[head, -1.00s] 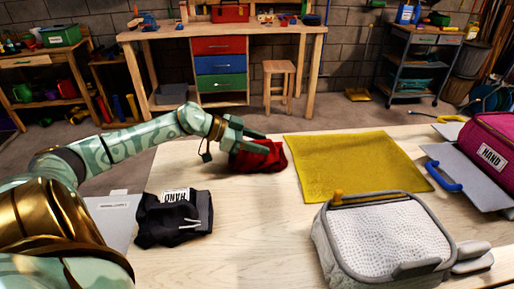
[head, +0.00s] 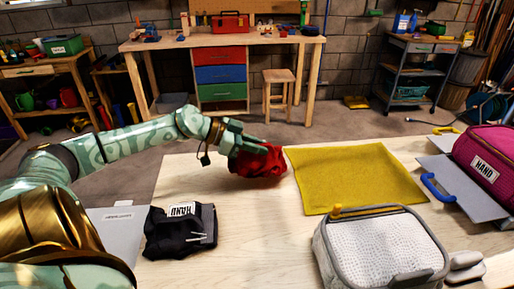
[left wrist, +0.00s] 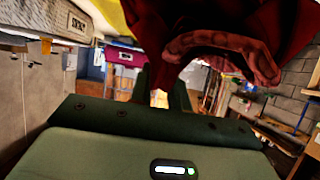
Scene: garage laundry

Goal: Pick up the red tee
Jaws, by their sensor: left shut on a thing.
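The red tee (head: 259,163) is a crumpled dark red cloth near the far edge of the pale wooden table in the head view. My left gripper (head: 246,142) reaches it from the left and is shut on the tee. In the left wrist view the red tee (left wrist: 235,45) hangs in folds at the top, between and over the fingers. Whether the cloth is fully clear of the table is hard to tell. My right gripper is not in view.
A black folded garment (head: 180,230) lies at the front left beside a grey board (head: 116,232). A yellow mat (head: 352,176) lies to the right of the tee. A grey-rimmed white basket (head: 380,246) and a magenta HAND bag (head: 486,160) stand at the right.

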